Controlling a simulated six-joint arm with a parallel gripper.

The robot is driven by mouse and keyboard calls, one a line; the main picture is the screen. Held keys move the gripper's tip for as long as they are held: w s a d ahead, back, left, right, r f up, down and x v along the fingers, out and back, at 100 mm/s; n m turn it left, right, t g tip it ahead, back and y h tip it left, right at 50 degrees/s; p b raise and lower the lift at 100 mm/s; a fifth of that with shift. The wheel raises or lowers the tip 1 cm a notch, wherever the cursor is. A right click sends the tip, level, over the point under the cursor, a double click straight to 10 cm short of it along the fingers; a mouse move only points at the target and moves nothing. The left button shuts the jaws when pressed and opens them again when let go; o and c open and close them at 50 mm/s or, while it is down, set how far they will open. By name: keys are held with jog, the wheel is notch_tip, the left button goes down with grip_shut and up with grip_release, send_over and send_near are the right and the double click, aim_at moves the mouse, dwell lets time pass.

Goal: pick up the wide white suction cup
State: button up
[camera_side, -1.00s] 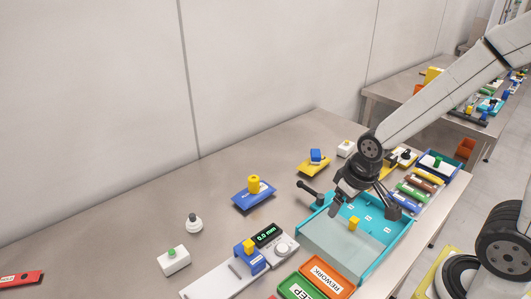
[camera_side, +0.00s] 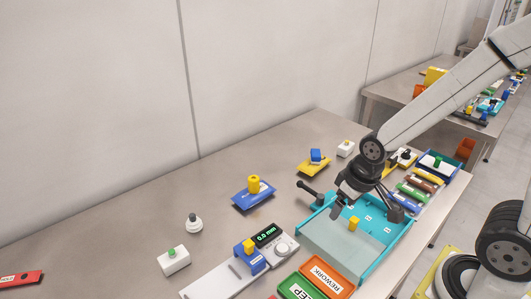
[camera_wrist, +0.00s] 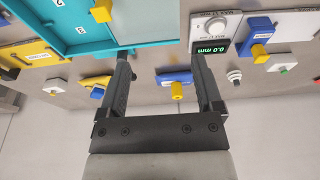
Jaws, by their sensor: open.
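The wide white suction cup (camera_side: 194,223) stands upright on the steel table, left of the blue tray, with stacked white rings and a dark top. It also shows in the wrist view as a small white ribbed piece (camera_wrist: 234,76), right of the fingers. My gripper (camera_side: 346,205) is above the turquoise tray, well to the right of the cup and apart from it. In the wrist view my gripper (camera_wrist: 160,62) has its two dark fingers spread with nothing held between them.
The turquoise tray (camera_side: 378,252) holds a yellow piece (camera_side: 353,223). A blue tray with a yellow cylinder (camera_side: 254,184) lies between gripper and cup. A white block with a green button (camera_side: 174,261) and a gauge reading 0.0 mm (camera_side: 267,235) are nearby.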

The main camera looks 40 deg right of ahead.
aim_at(193, 220)
jog(key=shift+c, duration=0.7)
